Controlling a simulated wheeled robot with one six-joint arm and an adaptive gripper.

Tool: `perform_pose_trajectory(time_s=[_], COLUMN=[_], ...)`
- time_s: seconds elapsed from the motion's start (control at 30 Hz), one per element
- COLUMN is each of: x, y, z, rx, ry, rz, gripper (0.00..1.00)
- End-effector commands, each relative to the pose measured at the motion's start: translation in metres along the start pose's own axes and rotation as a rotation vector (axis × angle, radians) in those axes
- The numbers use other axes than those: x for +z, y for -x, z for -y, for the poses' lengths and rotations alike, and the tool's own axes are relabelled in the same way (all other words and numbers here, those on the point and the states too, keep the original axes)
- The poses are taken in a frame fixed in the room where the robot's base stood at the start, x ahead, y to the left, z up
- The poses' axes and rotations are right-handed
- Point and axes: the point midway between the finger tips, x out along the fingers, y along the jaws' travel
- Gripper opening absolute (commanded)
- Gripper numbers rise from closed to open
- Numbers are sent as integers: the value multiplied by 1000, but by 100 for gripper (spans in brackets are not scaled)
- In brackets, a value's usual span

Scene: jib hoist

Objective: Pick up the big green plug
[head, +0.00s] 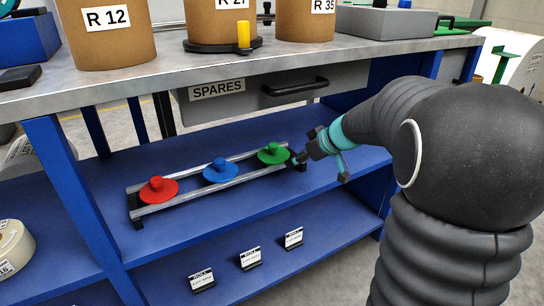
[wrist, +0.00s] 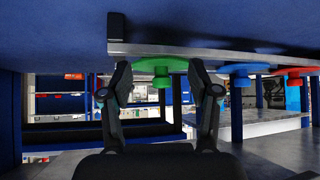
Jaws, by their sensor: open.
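The green plug (head: 273,153), a wide disc with a short knob on top, sits at the right end of a metal two-bar rack (head: 150,207) on the blue shelf. My gripper (head: 294,158) is open just right of the green plug at about its height. In the wrist view, which is upside down, the green plug (wrist: 161,68) shows between the two open fingers (wrist: 160,72), its knob pointing down in the picture. I cannot tell whether the fingers touch it. Nothing is held.
A blue plug (head: 220,171) and a red plug (head: 158,189) sit further left on the same rack. Above hangs a grey SPARES drawer (head: 230,104) under the worktop (head: 180,75). Small label stands (head: 250,259) are on the lower shelf. The shelf in front of the rack is clear.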

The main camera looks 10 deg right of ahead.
Motion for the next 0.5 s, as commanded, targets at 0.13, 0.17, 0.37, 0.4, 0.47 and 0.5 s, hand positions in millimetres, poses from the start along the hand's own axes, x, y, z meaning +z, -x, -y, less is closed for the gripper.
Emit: perform_pose_trajectory(time_s=[0.13, 0.17, 0.37, 0.4, 0.47, 0.5], x=[-19, -22, -31, -33, -36, -40], y=[-18, -20, -31, -32, -35, -39], z=[1, 0, 0, 0, 0, 1], rx=[-3, -2, 0, 0, -1, -2], ry=[1, 1, -1, -1, -1, -1], rz=[1, 1, 1, 1, 1, 1], gripper=[61, 61, 61, 61, 61, 61])
